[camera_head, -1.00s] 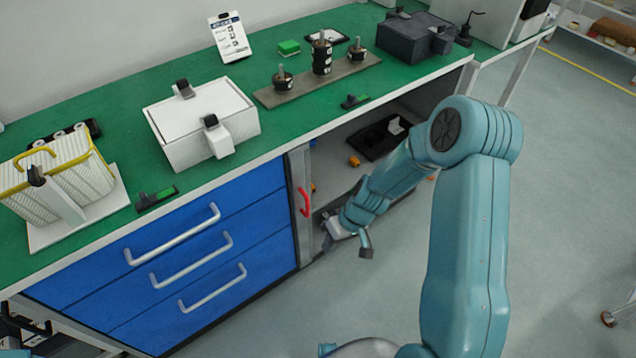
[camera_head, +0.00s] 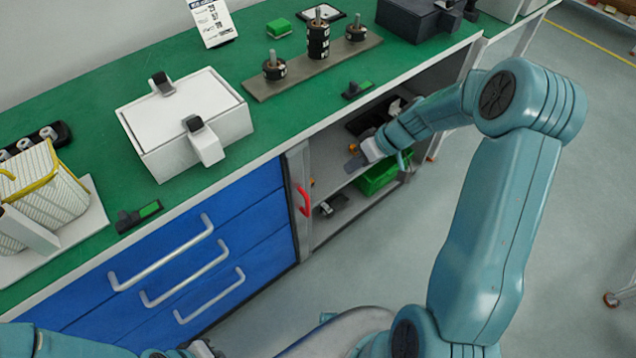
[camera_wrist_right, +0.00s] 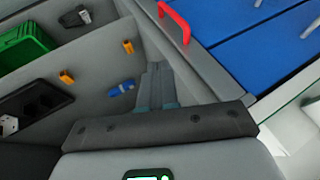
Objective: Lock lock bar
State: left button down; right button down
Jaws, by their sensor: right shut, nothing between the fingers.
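A grey upright bar (camera_head: 299,190) with a red handle (camera_head: 304,202) stands at the right edge of the blue drawers. I take it to be the lock bar. The red handle also shows at the top of the right wrist view (camera_wrist_right: 176,22). My right gripper (camera_head: 360,158) is at the open cabinet, right of the red handle and apart from it. In the right wrist view its fingers (camera_wrist_right: 158,80) are together and empty, below the handle in the picture. My left arm (camera_head: 60,342) shows at the bottom left; its gripper end is not clear.
Blue drawers (camera_head: 215,245) with silver handles are left of the bar. The open cabinet holds a green crate (camera_head: 378,178) and small parts. Above, the green bench top (camera_head: 90,105) carries a white box (camera_head: 187,120) and a part stand (camera_head: 310,66). Floor in front is free.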

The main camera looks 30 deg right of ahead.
jog(key=shift+s+a+r, duration=0.1)
jog(key=w+a+f, duration=0.4)
jog(key=a+f, duration=0.4)
jog(key=f, duration=0.1)
dwell(0.5)
jog(key=shift+a, duration=0.1)
